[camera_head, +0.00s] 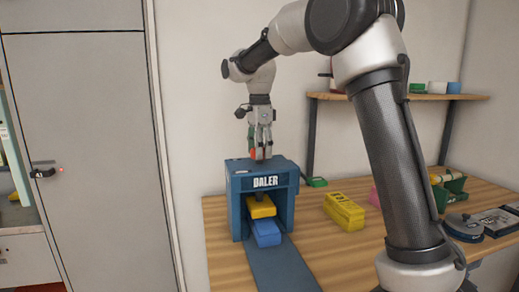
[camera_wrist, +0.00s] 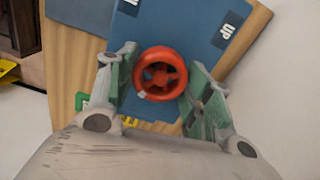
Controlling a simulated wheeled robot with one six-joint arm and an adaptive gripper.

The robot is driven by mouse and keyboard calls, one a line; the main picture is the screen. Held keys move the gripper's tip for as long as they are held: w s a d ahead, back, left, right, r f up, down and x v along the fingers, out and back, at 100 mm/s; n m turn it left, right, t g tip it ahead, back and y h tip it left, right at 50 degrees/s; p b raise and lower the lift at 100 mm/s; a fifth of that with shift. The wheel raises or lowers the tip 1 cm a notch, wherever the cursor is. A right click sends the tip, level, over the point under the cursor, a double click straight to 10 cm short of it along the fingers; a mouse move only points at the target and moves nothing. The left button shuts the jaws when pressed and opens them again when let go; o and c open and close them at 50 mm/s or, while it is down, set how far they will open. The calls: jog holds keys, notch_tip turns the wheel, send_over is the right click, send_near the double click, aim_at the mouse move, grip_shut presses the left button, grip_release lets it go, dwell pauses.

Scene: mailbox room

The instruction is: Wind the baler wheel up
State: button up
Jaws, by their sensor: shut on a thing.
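The blue baler (camera_head: 238,174) stands at the left end of the wooden table, with white lettering on its front. A yellow block (camera_head: 261,207) sits above a blue block (camera_head: 266,233) in its opening. My gripper (camera_head: 260,155) points down over the baler's top. A dark label reading "UP" (camera_wrist: 231,25) is on the blue top. In the head view, my fingers mostly hide the wheel.
On the table (camera_head: 330,258) are a yellow box (camera_head: 344,211), a green tray (camera_head: 449,190) and a round grey-blue item (camera_head: 463,227). A wooden shelf (camera_head: 410,97) is on the wall behind. A grey door (camera_head: 85,150) is at left.

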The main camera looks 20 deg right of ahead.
jog(key=n, duration=1.1)
jog(key=shift+n, duration=0.3)
jog(key=n, duration=0.4)
jog(key=shift+n, duration=0.3)
jog(key=n, duration=0.3)
jog(key=shift+r+n, duration=0.1)
jog(key=shift+n, duration=0.2)
jog(key=n, duration=0.4)
jog(key=shift+a+n, duration=0.1)
jog(key=shift+n, duration=0.2)
jog(key=n, duration=0.4)
jog(key=shift+n, duration=2.2)
